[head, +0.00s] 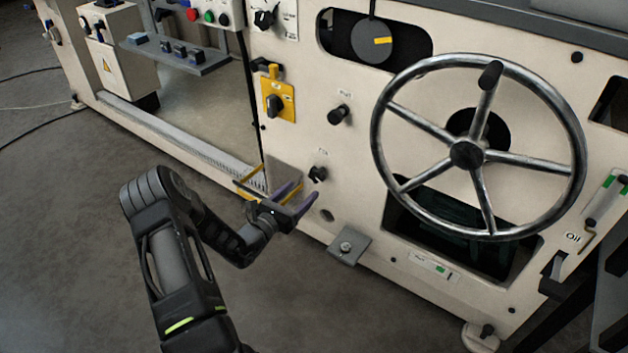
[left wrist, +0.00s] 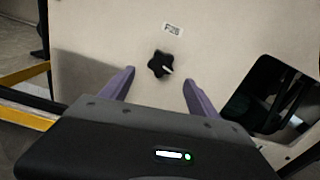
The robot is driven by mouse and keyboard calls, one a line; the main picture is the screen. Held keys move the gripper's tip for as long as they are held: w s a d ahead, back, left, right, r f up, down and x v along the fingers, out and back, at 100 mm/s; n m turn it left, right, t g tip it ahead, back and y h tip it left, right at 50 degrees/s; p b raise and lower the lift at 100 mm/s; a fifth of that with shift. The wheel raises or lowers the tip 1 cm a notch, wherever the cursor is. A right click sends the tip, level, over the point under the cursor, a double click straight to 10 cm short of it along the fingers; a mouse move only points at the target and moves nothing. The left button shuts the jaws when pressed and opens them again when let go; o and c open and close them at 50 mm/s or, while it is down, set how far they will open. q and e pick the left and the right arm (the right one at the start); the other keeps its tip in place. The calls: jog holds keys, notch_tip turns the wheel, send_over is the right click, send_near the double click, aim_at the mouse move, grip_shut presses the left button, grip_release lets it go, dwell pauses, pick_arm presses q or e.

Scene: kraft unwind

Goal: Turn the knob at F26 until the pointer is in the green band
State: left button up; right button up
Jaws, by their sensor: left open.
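The knob (head: 318,174) is a small black lobed knob on the cream machine panel, under a small label (head: 322,152). In the left wrist view the knob (left wrist: 160,64) has a light pointer mark toward the lower right, and its label (left wrist: 173,28) reads F26. My left gripper (head: 304,191) is open, with purple fingers just left of and below the knob. In the left wrist view the fingertips (left wrist: 159,78) lie on either side below the knob, apart from it. A small white plate with a green patch (head: 435,267) is lower right; its pointer is too small to read.
A large metal handwheel (head: 467,155) stands out at the right. Another black knob (head: 339,114) sits above the F26 knob, and a yellow switch (head: 277,99) is upper left. A grey bracket (head: 348,246) juts out below. The floor in front is clear.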

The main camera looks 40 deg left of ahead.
aim_at(315, 179)
pick_arm(q)
jog(key=w+b, duration=0.2)
jog(key=w, duration=0.5)
jog(key=shift+f+b, duration=0.1)
jog(key=shift+b, duration=0.25)
jog(key=shift+w, duration=0.2)
jog(key=shift+c, duration=0.5)
jog(key=c, duration=1.3)
jog(key=shift+o, duration=0.2)
